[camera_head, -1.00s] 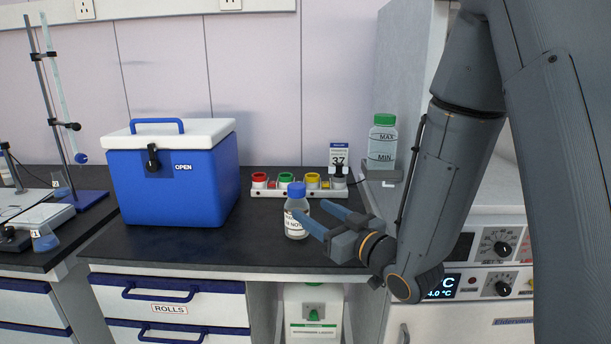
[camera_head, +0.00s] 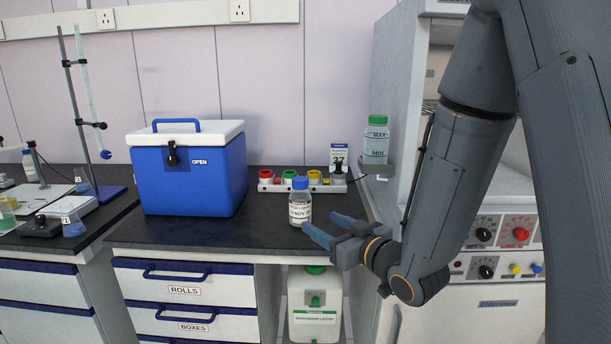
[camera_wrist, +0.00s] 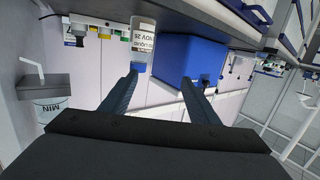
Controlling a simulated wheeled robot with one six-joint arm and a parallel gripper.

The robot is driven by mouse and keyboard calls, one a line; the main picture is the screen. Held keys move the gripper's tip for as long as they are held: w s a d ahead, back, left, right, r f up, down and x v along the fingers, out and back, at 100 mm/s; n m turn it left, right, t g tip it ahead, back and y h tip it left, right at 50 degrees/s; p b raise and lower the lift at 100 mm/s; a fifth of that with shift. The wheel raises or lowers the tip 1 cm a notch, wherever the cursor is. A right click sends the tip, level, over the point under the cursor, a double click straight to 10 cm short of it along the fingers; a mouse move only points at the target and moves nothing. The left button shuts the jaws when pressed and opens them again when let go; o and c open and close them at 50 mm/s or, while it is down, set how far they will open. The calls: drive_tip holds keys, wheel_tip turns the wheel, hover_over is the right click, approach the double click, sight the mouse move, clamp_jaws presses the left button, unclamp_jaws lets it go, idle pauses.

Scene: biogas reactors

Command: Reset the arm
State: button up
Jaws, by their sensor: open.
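My gripper (camera_head: 325,232) is open, with its blue fingers apart and nothing between them. It is at the front right of the dark bench, just right of a small clear bottle (camera_head: 300,206) with a blue cap and a white label. The bottle stands upright on the bench. In the wrist view, which is upside down, my gripper (camera_wrist: 160,80) shows two spread fingers. The bottle (camera_wrist: 142,42) appears beyond them, its cap close to the left finger. Whether they touch is unclear. My arm reaches down from the upper right in the head view.
A blue cooler box (camera_head: 190,175) with a white lid stands left of the bottle. A green-capped container (camera_head: 376,142) is at the right, near a tall cabinet (camera_head: 405,100). The bench front is clear.

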drive_tip(key=s+d+f+m+g+h, duration=0.45)
drive_tip(key=d+f+h, duration=0.3)
drive_tip(key=d, duration=0.35)
drive_tip(key=s+d+f+m+g+h+p, duration=0.1)
drive_tip(key=s+g, duration=0.8)
drive_tip(key=s, duration=1)
drive_tip(key=d+m, duration=0.1)
drive_tip(key=d, duration=0.1)
drive_tip(key=shift+s+d, duration=0.25)
drive_tip(key=shift+d, duration=0.05)
drive_tip(key=shift+m+g+h, duration=0.25)
